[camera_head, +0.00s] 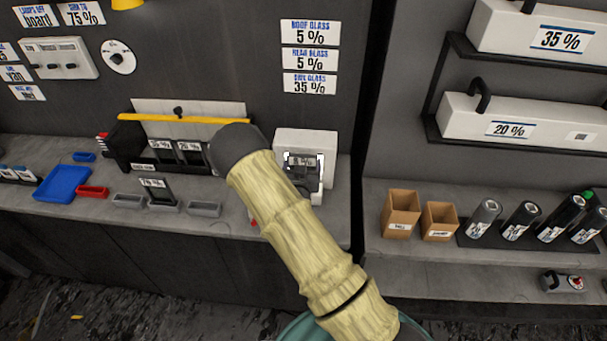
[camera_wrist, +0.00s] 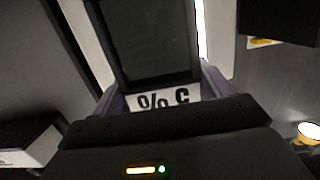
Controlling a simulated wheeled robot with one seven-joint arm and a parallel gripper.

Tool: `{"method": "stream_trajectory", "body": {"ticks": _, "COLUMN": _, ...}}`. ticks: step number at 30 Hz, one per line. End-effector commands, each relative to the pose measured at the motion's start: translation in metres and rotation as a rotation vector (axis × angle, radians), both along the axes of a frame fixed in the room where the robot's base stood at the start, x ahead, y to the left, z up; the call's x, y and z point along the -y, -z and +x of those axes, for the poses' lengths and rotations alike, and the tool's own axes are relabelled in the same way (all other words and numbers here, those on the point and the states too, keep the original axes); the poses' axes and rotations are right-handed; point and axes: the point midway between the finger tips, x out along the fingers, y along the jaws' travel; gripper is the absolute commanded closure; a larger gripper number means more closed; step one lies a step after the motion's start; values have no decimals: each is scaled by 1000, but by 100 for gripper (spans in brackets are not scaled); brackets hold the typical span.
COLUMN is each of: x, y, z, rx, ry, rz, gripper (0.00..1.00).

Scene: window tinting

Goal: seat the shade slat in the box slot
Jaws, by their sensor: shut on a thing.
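My gripper (camera_wrist: 162,98) is shut on the shade slat (camera_wrist: 150,45), a dark framed pane, in the wrist view. A white label with a percent sign shows upside down at its held end, partly hidden by my gripper body. In the head view a white box (camera_head: 310,139) stands on the counter just right of my arm's dark joint. A dark piece with a small label (camera_head: 302,161) shows against its front. I cannot tell there where slat and box meet; the slot is not clear. My arm hides much of my gripper in the head view.
Left of my arm, a black rack (camera_head: 128,145) holds slats, with a yellow bar (camera_head: 185,119) above. Another slat (camera_head: 155,186) stands in a small grey holder. A blue tray (camera_head: 62,183) lies farther left. Cardboard boxes (camera_head: 401,208) and dark cylinders (camera_head: 484,215) are at right.

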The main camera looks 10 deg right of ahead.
Motion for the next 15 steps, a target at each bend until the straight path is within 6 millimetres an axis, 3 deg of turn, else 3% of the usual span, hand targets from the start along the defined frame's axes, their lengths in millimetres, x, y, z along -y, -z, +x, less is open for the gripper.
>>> {"method": "stream_trajectory", "body": {"ticks": 6, "x": 0, "y": 38, "z": 0, "rx": -1, "ry": -1, "rz": 0, "gripper": 45}}
{"method": "stream_trajectory", "body": {"ticks": 15, "x": -1, "y": 40, "z": 0, "rx": 1, "ry": -2, "rz": 0, "gripper": 45}}
